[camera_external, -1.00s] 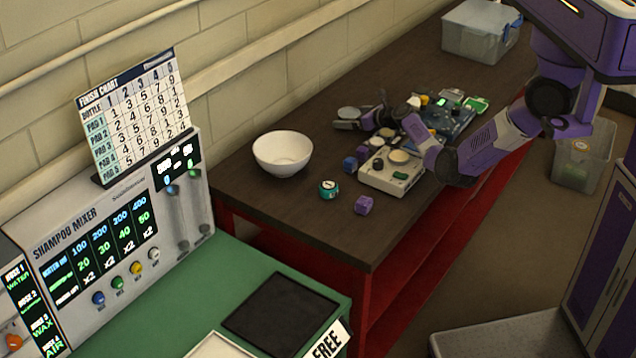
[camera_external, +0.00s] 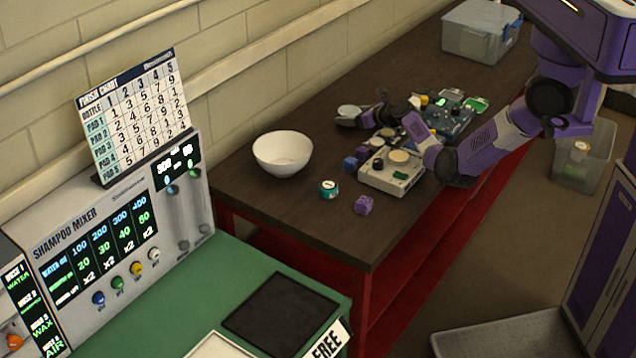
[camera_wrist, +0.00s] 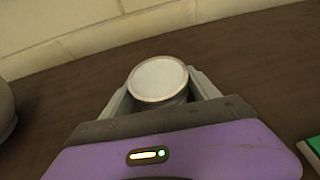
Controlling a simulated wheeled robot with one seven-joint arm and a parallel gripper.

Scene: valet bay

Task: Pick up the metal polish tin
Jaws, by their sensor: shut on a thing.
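The metal polish tin (camera_wrist: 158,78) is round with a pale, flat lid and stands between my gripper's fingers in the wrist view. My gripper (camera_wrist: 160,96) is shut on it, one grey finger on each side. In the external view the tin's pale lid (camera_external: 348,110) shows at the end of my gripper (camera_external: 350,118), over the dark table near the wall. The lower part of the tin is hidden by my gripper. I cannot tell whether the tin touches the table.
A white bowl (camera_external: 283,153) stands left of my gripper on the dark table (camera_external: 300,215). A teal tin (camera_external: 328,189), purple cubes (camera_external: 364,205) and a beige device (camera_external: 392,172) are nearer the front.

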